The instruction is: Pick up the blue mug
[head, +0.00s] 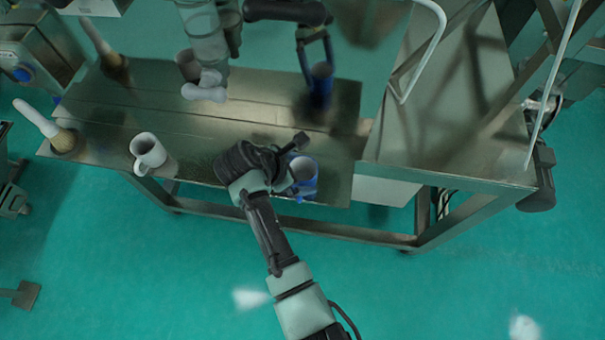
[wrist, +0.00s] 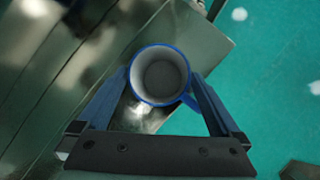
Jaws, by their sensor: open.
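The blue mug (head: 306,187) stands at the right part of the metal table's front edge in the head view. In the wrist view the blue mug (wrist: 160,50) shows from above, upright, with a blue rim and an empty grey inside. Its handle points to the lower right, close to the right finger. My gripper (head: 290,160) is open at the mug. In the wrist view my gripper (wrist: 160,76) has one finger on each side of the mug. I cannot tell whether either finger touches it.
A white mug (head: 148,151) stands left on the metal table (head: 215,132), and a brush with a white handle (head: 42,124) farther left. A shiny panel behind mirrors these things and my arm. A metal frame (head: 450,120) stands at the right. Green floor (head: 420,300) is open in front.

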